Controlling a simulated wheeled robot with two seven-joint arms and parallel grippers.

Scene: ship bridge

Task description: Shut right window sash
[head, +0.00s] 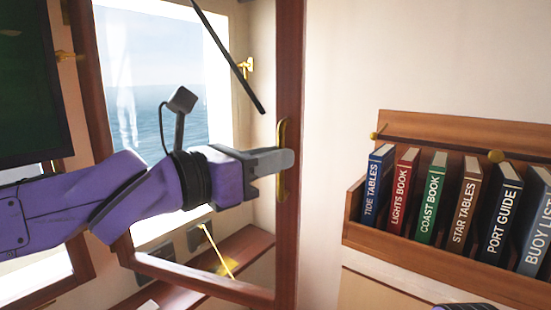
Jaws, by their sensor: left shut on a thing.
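The right window sash is a brown wooden frame (290,60) standing open, at an angle to the bright window opening behind it. A vertical brass handle (282,188) is on its right stile. My left gripper (284,159) reaches in from the left, across the sash, and is shut on the handle. My purple left arm hides part of the pane and the lower left of the frame.
A wooden book rack (440,270) with several upright books is on the wall at right. A dark screen (25,80) is at upper left. A brass fitting (246,67) and a dark diagonal bar (230,58) show by the window. Plain wall lies between sash and rack.

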